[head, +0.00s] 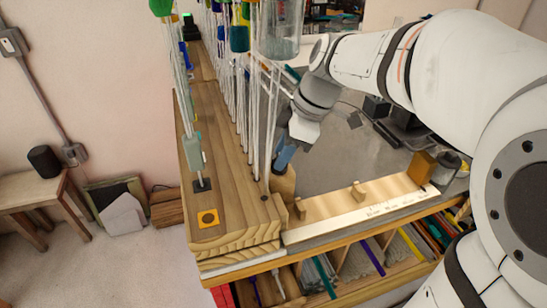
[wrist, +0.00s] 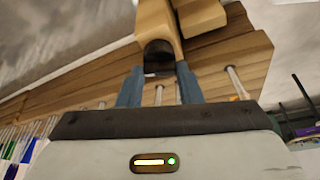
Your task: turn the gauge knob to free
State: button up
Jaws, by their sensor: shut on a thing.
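My gripper (head: 282,160) reaches down beside the right side of the thick wooden rod board in the head view. Its blue fingers also show in the wrist view (wrist: 159,84). They are shut on a pale wooden piece with a dark, rounded middle (wrist: 159,50). In the head view a curved wooden piece (head: 284,184) stands just below the fingertips, against the board. I cannot tell for sure that this is the gauge knob, and no mark for free is readable.
Several upright glass rods (head: 250,130) with coloured tops stand on the wooden rod board (head: 222,190), close to my gripper. An orange block (head: 422,167) sits at the strip's right end. Shelves of coloured rods (head: 345,270) are below. The grey bench top (head: 345,165) has clear room.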

jog(key=m+b, duration=0.1)
jog(key=m+t+b, duration=0.1)
jog(key=m, duration=0.1)
jog(key=m+b, duration=0.1)
jog(key=shift+s+f+m+t, duration=0.3)
jog(key=shift+s, duration=0.05)
jog(key=m, duration=0.2)
jog(key=m+t+h+b, duration=0.1)
jog(key=m, duration=0.1)
jog(key=shift+s+r+m+h, duration=0.15)
jog(key=shift+m+h, duration=0.15)
jog(key=shift+m, duration=0.1)
jog(key=shift+a, duration=0.1)
jog(key=o, duration=0.8)
jog(key=shift+s+r, duration=0.15)
jog(key=shift+s, duration=0.05)
jog(key=shift+o, duration=0.9)
jog(key=shift+w, duration=0.15)
jog(key=v, duration=0.7)
jog(key=shift+s+r, duration=0.25)
jog(key=shift+r, duration=0.05)
